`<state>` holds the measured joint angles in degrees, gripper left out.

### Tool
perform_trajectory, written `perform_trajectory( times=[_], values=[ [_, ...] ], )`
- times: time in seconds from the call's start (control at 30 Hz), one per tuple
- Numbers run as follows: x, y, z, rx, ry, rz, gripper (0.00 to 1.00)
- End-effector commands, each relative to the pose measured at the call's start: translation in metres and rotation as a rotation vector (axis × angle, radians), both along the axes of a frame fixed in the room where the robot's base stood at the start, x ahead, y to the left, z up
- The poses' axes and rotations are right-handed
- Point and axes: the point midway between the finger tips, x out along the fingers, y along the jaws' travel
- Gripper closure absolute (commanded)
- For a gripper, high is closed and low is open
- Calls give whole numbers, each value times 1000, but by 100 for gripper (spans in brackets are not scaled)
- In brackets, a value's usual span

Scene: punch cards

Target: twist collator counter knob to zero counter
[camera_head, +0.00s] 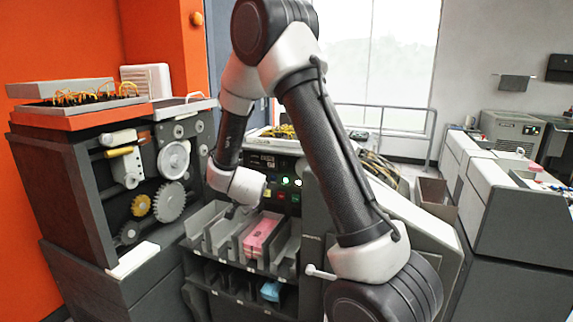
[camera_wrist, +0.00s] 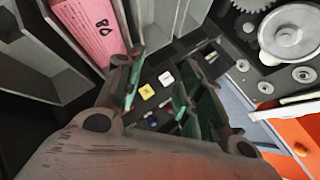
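The collator's dark control panel (camera_head: 283,168) stands behind the card pockets in the head view, with lit green lamps and a small counter-like window (camera_head: 268,161). My gripper (camera_head: 232,211) is low over the pockets, in front of the panel's left side; its fingers are small and dark there. In the wrist view my gripper (camera_wrist: 162,92) is open, with nothing seen between its fingers but the panel behind. A yellow button (camera_wrist: 146,91) and a white button (camera_wrist: 166,78) show in that gap. I cannot clearly pick out the counter knob; the fingers hide part of the panel.
A pink card stack (camera_head: 262,236) lies in a pocket, also in the wrist view (camera_wrist: 92,28). Blue cards (camera_head: 270,290) lie lower. A geared machine (camera_head: 150,180) stands close on the left. A white lever (camera_head: 320,272) sticks out right of the pockets.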

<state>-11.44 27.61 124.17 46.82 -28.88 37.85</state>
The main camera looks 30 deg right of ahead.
Motion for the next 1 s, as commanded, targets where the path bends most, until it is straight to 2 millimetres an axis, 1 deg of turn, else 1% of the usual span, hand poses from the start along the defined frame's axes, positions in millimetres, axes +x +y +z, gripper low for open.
perform_trajectory(
  times=[0.03, 0.07, 0.1, 0.13, 0.2, 0.3, 0.43, 0.57, 0.67, 1.0],
  values=[
    [10, -17, -2, 6, -91, -134, 62],
    [14, -29, 2, 11, -160, -223, 62],
    [17, -44, 9, 13, -253, -330, 62],
    [17, -55, 16, 15, -322, -402, 62],
    [11, -75, 34, 17, -475, -545, 62],
    [-1, -94, 60, 22, -658, -681, 62],
    [-12, -105, 82, 30, -794, -759, 62],
    [-12, -110, 87, 33, -826, -776, 62],
    [-7, -116, 86, 33, -824, -775, 62],
    [20, -151, 86, 32, -823, -774, 62]
  ],
)
